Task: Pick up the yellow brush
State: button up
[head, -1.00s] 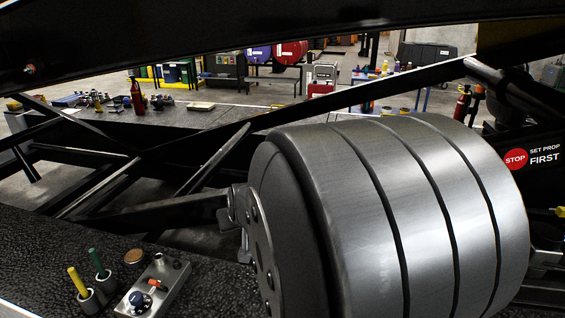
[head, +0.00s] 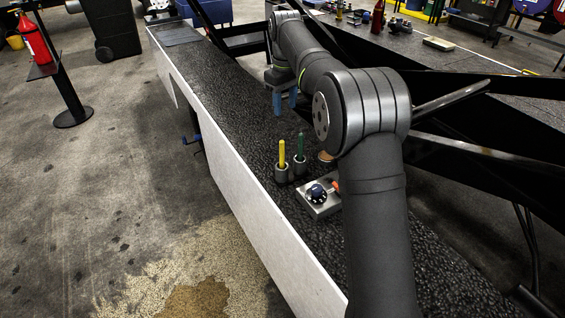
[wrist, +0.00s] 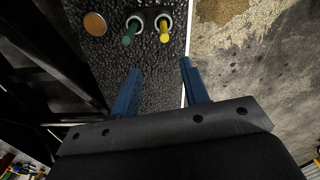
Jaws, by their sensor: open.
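The yellow brush (head: 282,153) stands upright in a small grey cup (head: 281,172) on the black textured ledge, near its pale outer edge. It also shows in the wrist view (wrist: 164,36), beyond the fingertips. My gripper (head: 284,103) is open and empty, with blue fingers pointing down over the ledge, farther along it than the brush. In the wrist view my gripper (wrist: 160,66) has its two fingers apart, with nothing between them. The brush's lower end is hidden in the cup.
A green brush (head: 301,146) stands in a second cup (head: 300,168) close beside. Black struts (head: 450,98) run along the right. The ledge (head: 215,80) beyond the gripper is mostly clear.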

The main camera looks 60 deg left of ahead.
send_over(282, 149)
jog(key=f, duration=1.1)
jog(key=shift+w+a, duration=0.2)
jog(key=shift+a, duration=0.1)
jog(key=shift+a+f, duration=0.15)
jog(key=shift+f, duration=3.05)
grip_shut()
